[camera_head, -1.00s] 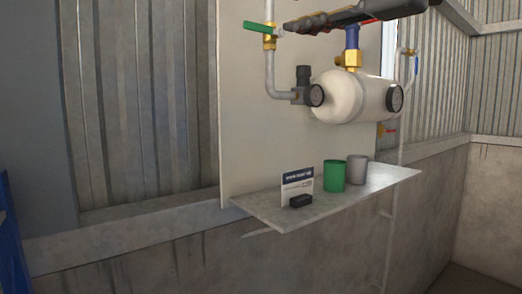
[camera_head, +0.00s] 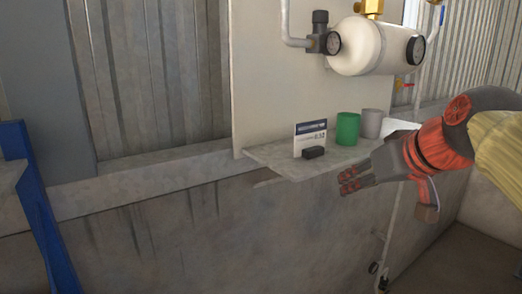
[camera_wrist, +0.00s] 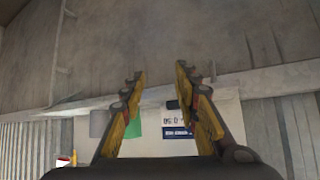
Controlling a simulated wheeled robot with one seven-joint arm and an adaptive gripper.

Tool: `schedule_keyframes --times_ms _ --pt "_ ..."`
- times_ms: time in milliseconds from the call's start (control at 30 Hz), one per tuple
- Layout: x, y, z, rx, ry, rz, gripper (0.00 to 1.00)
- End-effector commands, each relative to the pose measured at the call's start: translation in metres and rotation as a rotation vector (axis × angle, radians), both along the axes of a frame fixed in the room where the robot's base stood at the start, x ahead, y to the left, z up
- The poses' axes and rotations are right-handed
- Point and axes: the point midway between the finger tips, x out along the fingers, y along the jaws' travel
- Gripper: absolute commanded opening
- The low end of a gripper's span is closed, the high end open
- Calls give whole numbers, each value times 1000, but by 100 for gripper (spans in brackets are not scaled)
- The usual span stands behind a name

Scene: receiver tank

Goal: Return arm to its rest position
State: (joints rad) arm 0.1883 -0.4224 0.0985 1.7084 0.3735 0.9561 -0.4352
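My gripper (camera_head: 352,180) is in front of and just below the right part of the shelf in the head view, with my arm coming in from the right edge. In the wrist view its two fingers (camera_wrist: 158,72) stand apart with nothing between them, so it is open and empty. The cream receiver tank (camera_head: 372,45) is on the wall panel above the shelf, clear of my gripper.
The shelf (camera_head: 275,158) holds a green cup (camera_head: 347,129), a grey cup (camera_head: 371,123), a printed card (camera_head: 309,138) and a small black block (camera_head: 313,152). A blue frame (camera_head: 45,210) stands at the left. Space before the lower wall is clear.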

Motion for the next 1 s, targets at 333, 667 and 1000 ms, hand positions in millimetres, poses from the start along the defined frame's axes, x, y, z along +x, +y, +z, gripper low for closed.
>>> schedule_keyframes --times_ms 333,667,1000 --pt "-104 -8 -187 45 296 -242 31" --pt "-202 -2 -298 -71 417 -203 31" --pt "-206 8 -289 -73 379 -167 31"
